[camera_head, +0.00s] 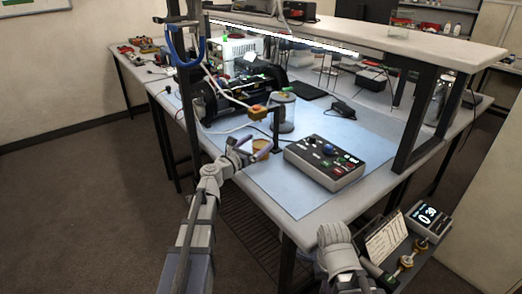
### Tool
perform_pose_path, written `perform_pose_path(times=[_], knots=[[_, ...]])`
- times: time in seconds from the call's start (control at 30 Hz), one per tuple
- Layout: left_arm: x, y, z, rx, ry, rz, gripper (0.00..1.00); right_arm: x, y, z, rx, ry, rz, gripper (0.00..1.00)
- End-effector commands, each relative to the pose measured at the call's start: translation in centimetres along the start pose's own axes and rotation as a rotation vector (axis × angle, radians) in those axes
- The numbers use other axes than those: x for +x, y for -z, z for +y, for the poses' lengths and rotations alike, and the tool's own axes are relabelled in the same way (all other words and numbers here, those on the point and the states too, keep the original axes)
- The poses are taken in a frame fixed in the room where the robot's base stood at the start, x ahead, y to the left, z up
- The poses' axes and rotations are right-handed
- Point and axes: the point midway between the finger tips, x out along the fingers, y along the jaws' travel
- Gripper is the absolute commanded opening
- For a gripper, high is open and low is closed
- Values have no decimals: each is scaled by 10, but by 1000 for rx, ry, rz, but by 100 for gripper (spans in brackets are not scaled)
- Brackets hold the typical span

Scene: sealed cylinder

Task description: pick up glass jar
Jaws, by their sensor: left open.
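A clear, greyish cylindrical vessel, which looks like the glass jar (284,124), stands upright on the light blue mat, partly hidden by a dark upright post with an orange-yellow block. A small amber round object (262,147) is at the mat's front edge; I cannot tell whether it is a jar or a lid. My left gripper (253,149) is open beside this amber object, in front of and left of the clear vessel. I cannot tell if its fingers touch anything. Part of my right arm shows at the bottom, but its gripper is not visible.
A grey control box (325,162) with knobs stands right of the jar. Dark cylindrical equipment (228,96) is behind left. A dark post rises at the table's left. The mat's front (285,198) is bare.

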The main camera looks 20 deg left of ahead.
Motion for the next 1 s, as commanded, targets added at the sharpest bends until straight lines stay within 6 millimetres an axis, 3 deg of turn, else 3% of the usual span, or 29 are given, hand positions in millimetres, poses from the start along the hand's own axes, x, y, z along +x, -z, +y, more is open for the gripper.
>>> perform_pose_path(times=[0.4, 0.67, 1.0], knots=[[49, -1, 2, 0, 0, 0, 100, -1, 0, 0, 0, 0, 0, 0], [51, -1, 1, 0, 0, 0, 100, -1, 0, 0, 0, 0, 0, 0], [51, -1, 1, 0, 0, 0, 62, -1, 0, 0, 0, 0, 0, 0]])
